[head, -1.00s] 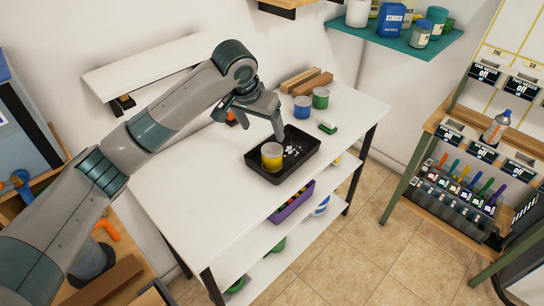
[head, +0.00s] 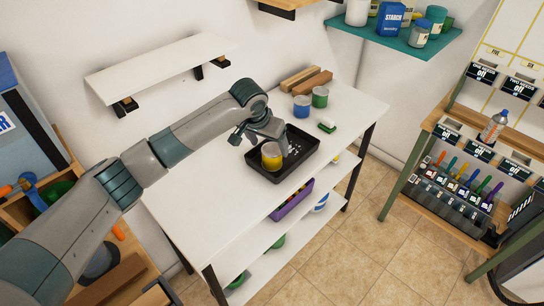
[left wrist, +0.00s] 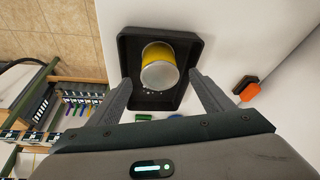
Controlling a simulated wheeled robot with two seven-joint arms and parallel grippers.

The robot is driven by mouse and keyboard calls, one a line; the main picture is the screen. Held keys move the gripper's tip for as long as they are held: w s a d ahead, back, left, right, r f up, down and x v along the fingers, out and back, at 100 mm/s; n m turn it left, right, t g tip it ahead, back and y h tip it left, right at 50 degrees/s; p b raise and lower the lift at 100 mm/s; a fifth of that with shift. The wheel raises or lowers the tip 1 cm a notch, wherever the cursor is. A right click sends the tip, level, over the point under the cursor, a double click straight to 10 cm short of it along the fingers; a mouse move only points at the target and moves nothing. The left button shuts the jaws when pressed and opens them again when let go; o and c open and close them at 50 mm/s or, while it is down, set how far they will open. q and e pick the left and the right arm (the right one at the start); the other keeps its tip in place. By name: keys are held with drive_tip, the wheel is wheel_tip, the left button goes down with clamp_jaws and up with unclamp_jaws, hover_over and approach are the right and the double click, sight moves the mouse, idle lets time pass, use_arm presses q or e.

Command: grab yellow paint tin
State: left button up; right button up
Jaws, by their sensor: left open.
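The yellow paint tin (head: 271,156), a short cylinder with a pale lid, stands in a black tray (head: 262,176) on the white table. It also shows in the left wrist view (left wrist: 159,68), inside the tray there (left wrist: 126,45). My left gripper (head: 276,150) is over the tray at the tin. In the left wrist view its two fingers (left wrist: 158,82) are spread wide, one on each side of the tin's near end, with gaps between fingers and tin. The gripper is open and empty. My right gripper is not in view.
A blue tin (head: 302,106) and a green tin (head: 320,97) stand behind the tray, near wooden blocks (head: 312,81). The table's front left is clear.

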sight(271, 150)
use_arm(q)
drive_tip(key=shift+w+f, duration=0.1)
drive_tip(key=shift+f, duration=0.15)
drive_tip(key=p+x, duration=0.2)
drive_tip(key=x, duration=0.1)
drive_tip(key=shift+w+d+f, duration=0.15)
drive_tip(key=shift+f, duration=0.2)
drive_tip(key=shift+w+f, duration=0.15)
drive_tip(key=shift+f, duration=0.25)
drive_tip(key=c, duration=1.3)
